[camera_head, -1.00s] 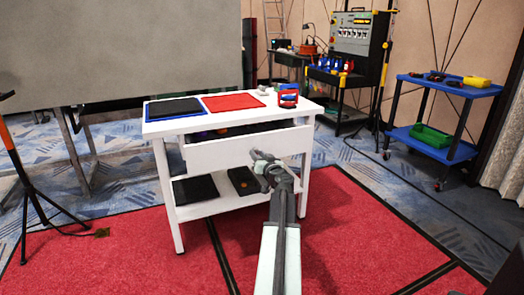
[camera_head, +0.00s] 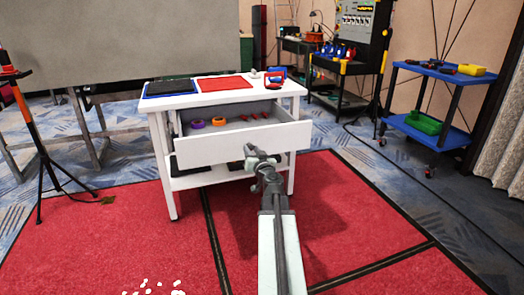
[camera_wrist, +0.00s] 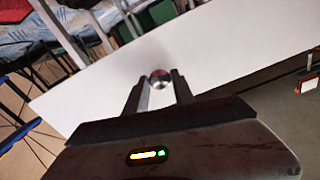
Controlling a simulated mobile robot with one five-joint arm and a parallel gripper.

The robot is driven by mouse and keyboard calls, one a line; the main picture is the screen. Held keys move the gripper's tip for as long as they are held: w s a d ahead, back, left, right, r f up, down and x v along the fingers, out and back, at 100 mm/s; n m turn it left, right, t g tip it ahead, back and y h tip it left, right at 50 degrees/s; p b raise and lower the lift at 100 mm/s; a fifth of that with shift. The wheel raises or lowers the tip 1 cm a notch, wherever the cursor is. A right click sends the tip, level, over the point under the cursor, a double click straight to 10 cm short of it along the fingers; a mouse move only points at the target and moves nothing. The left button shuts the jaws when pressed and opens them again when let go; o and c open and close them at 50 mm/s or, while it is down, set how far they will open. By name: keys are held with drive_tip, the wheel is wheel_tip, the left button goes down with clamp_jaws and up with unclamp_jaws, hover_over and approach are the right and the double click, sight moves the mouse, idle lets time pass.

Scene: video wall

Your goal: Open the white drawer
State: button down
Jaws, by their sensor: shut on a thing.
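The white drawer (camera_head: 240,146) stands pulled out from the white table (camera_head: 162,103) in the head view, and its inside shows. In the wrist view its white front (camera_wrist: 215,48) fills the middle. A round metal knob (camera_wrist: 159,78) sits on that front. My gripper (camera_head: 262,160) is at the drawer front, and in the wrist view its two fingers (camera_wrist: 158,92) are shut on the knob from both sides. Orange and purple rolls (camera_head: 208,122) and several small red items (camera_head: 255,116) lie in the drawer.
A black mat with blue edge (camera_head: 170,88) and a red mat (camera_head: 225,83) lie on the tabletop. A blue cart (camera_head: 425,134) stands at the right and a tripod (camera_head: 30,130) at the left.

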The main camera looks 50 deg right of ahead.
drive_tip(key=shift+s+a, duration=0.3)
drive_tip(key=c, duration=1.1)
unclamp_jaws()
drive_tip(key=shift+o, duration=0.2)
